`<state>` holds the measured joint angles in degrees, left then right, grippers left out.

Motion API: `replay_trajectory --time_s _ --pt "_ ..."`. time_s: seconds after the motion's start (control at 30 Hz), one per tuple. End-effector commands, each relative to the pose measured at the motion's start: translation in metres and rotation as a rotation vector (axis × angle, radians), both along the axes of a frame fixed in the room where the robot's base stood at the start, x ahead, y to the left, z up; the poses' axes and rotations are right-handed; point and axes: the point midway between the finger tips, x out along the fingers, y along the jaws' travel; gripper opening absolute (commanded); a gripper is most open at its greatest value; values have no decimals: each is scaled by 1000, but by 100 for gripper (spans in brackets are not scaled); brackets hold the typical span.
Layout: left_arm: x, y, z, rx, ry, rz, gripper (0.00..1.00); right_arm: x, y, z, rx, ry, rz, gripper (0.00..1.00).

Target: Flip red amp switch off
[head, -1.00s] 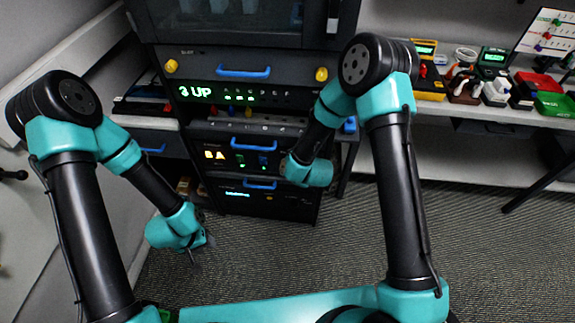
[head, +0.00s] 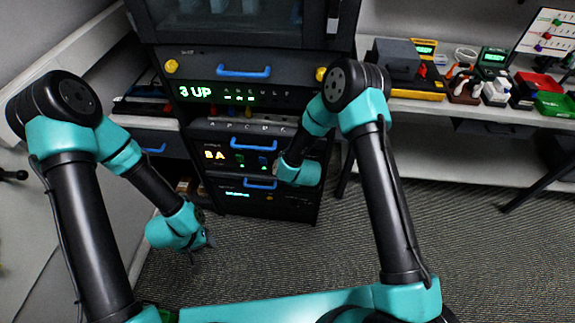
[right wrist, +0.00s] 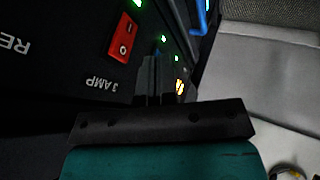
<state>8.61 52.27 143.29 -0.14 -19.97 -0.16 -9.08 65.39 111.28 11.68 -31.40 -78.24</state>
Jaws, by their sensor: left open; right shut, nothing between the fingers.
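The red amp switch (right wrist: 123,37) is a red rocker on a black panel in the right wrist view, with I and O marks and the upside-down label "3 AMP" beside it. I cannot make it out in the head view. My right gripper (right wrist: 156,68) is shut and empty, its fingers pointing at the panel to the right of the red switch; contact cannot be told. In the head view its teal wrist (head: 298,173) is in front of the rack's right side, with the fingertips hidden. My left gripper (head: 203,246) is open and empty, low above the floor, left of the rack.
The black rack (head: 262,205) has blue handles (head: 244,71), yellow knobs and lit displays. A shelf on the right (head: 470,105) holds tools, a black and yellow device and red and green bins. Carpet (head: 430,235) in front is free.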

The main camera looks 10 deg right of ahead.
Motion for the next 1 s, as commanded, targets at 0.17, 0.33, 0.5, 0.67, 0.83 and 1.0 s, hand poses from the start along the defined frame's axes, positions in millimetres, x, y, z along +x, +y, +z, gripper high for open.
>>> replay_trajectory --time_s 0.17,0.33,0.5,0.67,0.83,1.0 --pt "0 0 0 0 0 0 43 20 4 -18 1 -2 -3 0" --pt "0 0 0 0 0 0 43 42 -1 -14 1 -2 -1 0" --pt "0 0 0 0 0 0 43 51 -3 -12 0 0 0 0" --pt "0 0 0 0 0 0 43 52 -3 -12 0 0 0 0" --pt "0 0 0 0 0 0 43 52 -4 -12 0 0 0 0" --pt "0 0 0 0 0 0 43 58 -5 -10 0 0 0 0"
